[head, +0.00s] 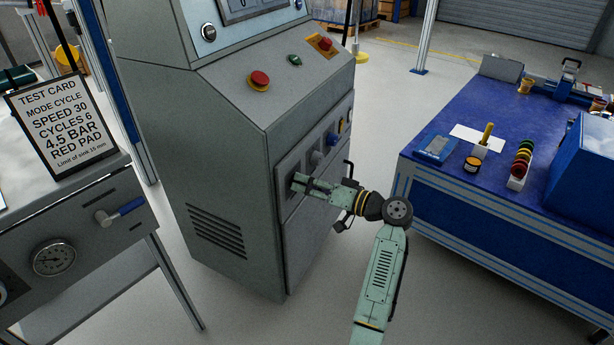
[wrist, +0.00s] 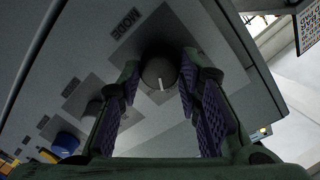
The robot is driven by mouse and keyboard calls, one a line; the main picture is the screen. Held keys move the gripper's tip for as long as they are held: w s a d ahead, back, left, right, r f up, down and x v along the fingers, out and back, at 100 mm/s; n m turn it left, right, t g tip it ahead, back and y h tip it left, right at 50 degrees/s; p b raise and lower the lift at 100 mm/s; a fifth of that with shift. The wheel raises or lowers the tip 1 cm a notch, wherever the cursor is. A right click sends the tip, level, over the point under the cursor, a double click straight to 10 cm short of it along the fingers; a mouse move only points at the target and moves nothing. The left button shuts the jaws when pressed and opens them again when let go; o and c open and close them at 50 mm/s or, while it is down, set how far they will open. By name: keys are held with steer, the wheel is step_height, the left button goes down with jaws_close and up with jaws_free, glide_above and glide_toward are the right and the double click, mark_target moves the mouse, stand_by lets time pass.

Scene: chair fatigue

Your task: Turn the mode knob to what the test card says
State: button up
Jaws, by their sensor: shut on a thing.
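The test card (head: 57,125) stands at the left in the head view and reads "MODE CYCLE, SPEED 30, CYCLES 6, 4.5 BAR, RED PAD". The dark round mode knob (wrist: 159,71) sits on the cabinet panel beside a "MODE" label in the wrist view. Its white pointer mark faces the bottom of that picture. My gripper (head: 298,184) is at the left end of the cabinet's side panel. In the wrist view my gripper (wrist: 159,88) has one finger on each side of the knob and is shut on it. In the head view the gripper hides the knob.
The grey cabinet (head: 215,130) carries a red button (head: 259,80) on top. Beside the mode knob are a grey knob (wrist: 93,108) and a blue knob (wrist: 66,142). A blue workbench (head: 440,195) stands at the right, with open floor between.

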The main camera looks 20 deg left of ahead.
steer(key=shift+r+m+g+p, duration=0.1)
steer(key=shift+m+g+p, duration=0.2)
steer(key=shift+m+p, duration=2.25)
steer(key=o, duration=1.1)
steer(key=shift+o, duration=0.2)
steer(key=s+d, duration=0.1)
steer(key=d, duration=1.1)
steer(key=shift+s+r, duration=0.35)
steer(key=shift+r, duration=0.1)
